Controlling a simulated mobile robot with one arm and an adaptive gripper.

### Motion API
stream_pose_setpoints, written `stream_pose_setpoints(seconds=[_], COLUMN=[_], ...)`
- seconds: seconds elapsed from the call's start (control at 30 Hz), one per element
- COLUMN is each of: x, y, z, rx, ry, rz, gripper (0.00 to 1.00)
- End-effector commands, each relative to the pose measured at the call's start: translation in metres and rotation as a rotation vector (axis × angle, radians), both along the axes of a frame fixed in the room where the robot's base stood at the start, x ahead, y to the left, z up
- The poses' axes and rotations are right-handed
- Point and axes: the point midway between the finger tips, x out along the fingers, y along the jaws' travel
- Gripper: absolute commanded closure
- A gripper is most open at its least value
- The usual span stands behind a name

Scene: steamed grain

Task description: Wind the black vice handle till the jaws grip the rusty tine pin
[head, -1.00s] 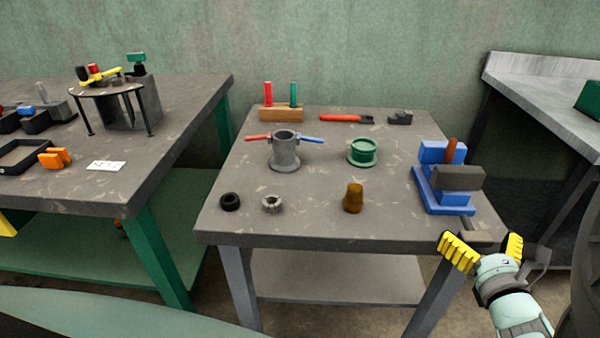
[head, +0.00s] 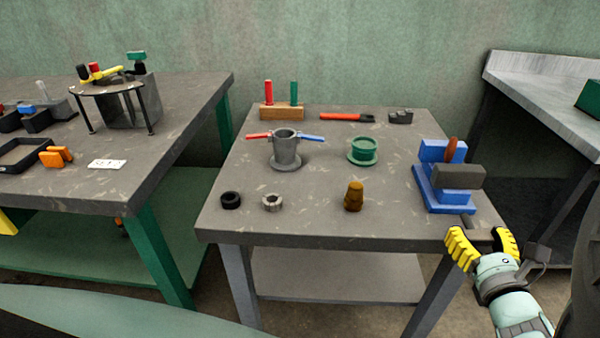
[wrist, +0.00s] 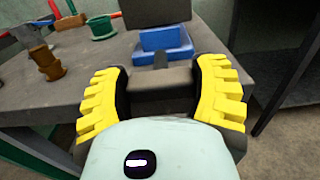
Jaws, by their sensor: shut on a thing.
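The blue vice (head: 432,190) stands at the right edge of the middle table, with a dark grey jaw block (head: 458,176) on its near side. The rusty tine pin (head: 451,150) stands upright behind that block, by the blue rear jaw. The block hides its lower part, so I cannot tell whether the jaws touch it. My gripper (head: 484,245) is at the table's front right corner. In the wrist view my gripper (wrist: 162,92) has its yellow fingers shut on the black vice handle (wrist: 160,80), a dark bar in front of the blue vice base (wrist: 165,42).
A brown stepped piece (head: 353,197), a green flanged ring (head: 363,151) and a grey cylinder with red and blue arms (head: 286,150) stand left of the vice. Another workbench (head: 550,95) is close on the right. The table centre is mostly clear.

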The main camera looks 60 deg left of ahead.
Motion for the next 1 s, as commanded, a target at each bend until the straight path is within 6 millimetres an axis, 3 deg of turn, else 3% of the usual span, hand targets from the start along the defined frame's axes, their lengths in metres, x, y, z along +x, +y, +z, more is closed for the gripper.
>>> stream_pose_setpoints(seconds=[0.47,1.0], x=[0.0008,0.0028], y=[-0.0009,-0.0024], z=[-0.001,-0.0011], rx=[0.095,0.401], ry=[0.119,0.509], rz=[-0.002,-0.001], gripper=[0.73,0.73])
